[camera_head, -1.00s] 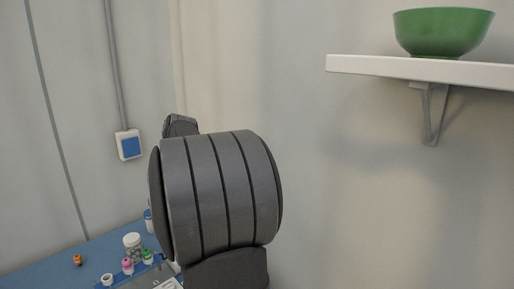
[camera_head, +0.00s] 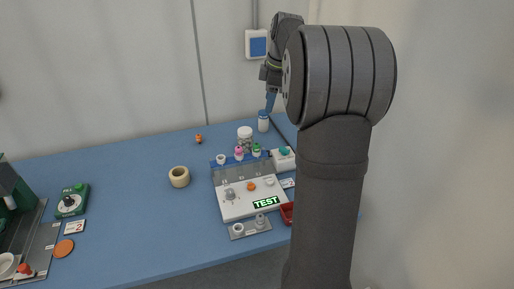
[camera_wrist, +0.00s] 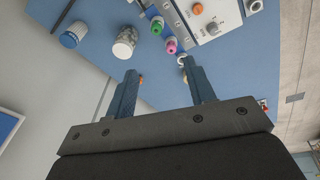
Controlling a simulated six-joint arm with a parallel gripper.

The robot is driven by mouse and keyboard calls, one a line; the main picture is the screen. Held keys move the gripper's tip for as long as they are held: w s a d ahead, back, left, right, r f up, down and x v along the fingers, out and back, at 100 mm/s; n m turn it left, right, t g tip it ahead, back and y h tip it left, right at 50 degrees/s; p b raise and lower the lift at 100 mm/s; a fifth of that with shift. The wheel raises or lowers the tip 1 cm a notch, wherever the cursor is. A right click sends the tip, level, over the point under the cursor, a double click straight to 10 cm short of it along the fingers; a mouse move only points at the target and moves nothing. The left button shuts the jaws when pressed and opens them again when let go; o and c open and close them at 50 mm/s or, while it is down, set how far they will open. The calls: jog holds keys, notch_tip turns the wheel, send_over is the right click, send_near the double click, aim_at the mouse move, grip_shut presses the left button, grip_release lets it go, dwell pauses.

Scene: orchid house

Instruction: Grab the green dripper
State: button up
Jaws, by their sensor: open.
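The green dripper (camera_head: 256,150) stands at the back edge of the test station, just right of a pink dripper (camera_head: 239,153). In the wrist view the green dripper (camera_wrist: 157,26) is near the top, beyond the pink dripper (camera_wrist: 171,45). My gripper (camera_wrist: 164,74) is open, with nothing between its two blue fingers. In the head view my gripper (camera_head: 270,103) is partly hidden by my arm and is behind and above the row of drippers, close to the white bottle in that picture.
Near the green dripper are a jar (camera_head: 245,136), a white bottle (camera_head: 263,122) and a white ring-shaped piece (camera_head: 221,159). A tape roll (camera_head: 179,177) and a small orange item (camera_head: 199,139) are to the left. The blue table (camera_head: 130,190) is clear at left-centre.

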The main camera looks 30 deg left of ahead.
jog(key=a+f+m+h, duration=0.2)
jog(key=a+m, duration=0.3)
send_over(256, 144)
jog(key=f, duration=1.2)
jog(key=shift+s+d+f, duration=0.15)
jog(key=shift+s+d, duration=0.05)
jog(key=shift+d, duration=0.05)
jog(key=shift+w+a+f, duration=0.1)
jog(key=shift+f, duration=1.25)
jog(key=shift+w+a+f, duration=0.1)
jog(key=shift+f, duration=1.25)
jog(key=shift+c, duration=0.4)
jog(key=c, duration=1)
